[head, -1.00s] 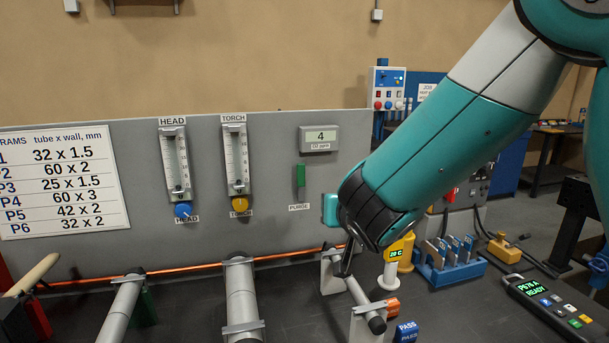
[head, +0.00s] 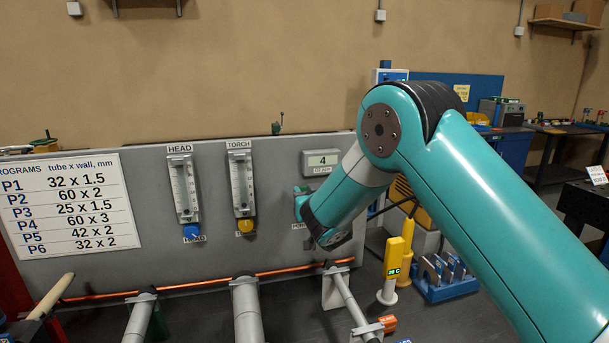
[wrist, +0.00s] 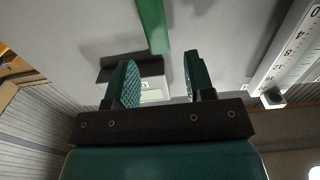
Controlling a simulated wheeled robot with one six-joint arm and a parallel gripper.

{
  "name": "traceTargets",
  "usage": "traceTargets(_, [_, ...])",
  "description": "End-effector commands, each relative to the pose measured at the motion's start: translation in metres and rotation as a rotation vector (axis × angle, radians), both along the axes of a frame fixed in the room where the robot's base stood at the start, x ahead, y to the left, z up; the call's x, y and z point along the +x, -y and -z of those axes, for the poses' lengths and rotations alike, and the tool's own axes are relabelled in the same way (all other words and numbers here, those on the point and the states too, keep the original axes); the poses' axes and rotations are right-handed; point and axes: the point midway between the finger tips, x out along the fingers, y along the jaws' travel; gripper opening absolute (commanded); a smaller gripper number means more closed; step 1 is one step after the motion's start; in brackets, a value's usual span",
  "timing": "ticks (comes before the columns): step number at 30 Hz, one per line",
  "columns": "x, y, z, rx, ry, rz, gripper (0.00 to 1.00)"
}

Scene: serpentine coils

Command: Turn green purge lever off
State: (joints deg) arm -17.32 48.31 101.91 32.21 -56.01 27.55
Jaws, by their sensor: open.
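The green purge lever (wrist: 152,25) shows in the wrist view as a straight green bar at the top centre, against the grey panel (head: 100,270). My gripper (wrist: 160,58) is open and empty. The lever's near end lies between the two teal fingertips in the picture; I cannot tell how close in depth, and no contact shows. In the head view my gripper (head: 303,205) is at the panel just below the small display (head: 321,163). It and my arm hide the lever and most of its label there.
The torch gauge (head: 242,185) with a yellow knob and the head gauge (head: 184,190) with a blue knob are left of my gripper. Tubes on stands (head: 245,310) and a copper tube (head: 200,285) lie below. A yellow device (head: 393,258) stands to the right.

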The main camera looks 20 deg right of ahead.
Motion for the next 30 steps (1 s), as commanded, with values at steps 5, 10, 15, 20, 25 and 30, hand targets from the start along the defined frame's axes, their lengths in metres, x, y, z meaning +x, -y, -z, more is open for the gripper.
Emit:
traceTargets(5, [0.025, 0.001, -0.002, 0.001, -0.001, 0.001, 0.49])
traceTargets(10, [0.035, 0.000, 0.000, 0.000, -0.002, 0.000, 0.49])
traceTargets(15, [0.036, 0.000, 0.001, 0.000, -0.002, 0.000, 0.49])
traceTargets(20, [0.036, 0.000, 0.001, 0.000, -0.002, 0.000, 0.37])
traceTargets(25, [0.036, 0.000, 0.001, 0.000, -0.001, 0.000, 0.00])
traceTargets(30, [0.036, 0.000, 0.001, 0.001, -0.001, -0.001, 0.00])
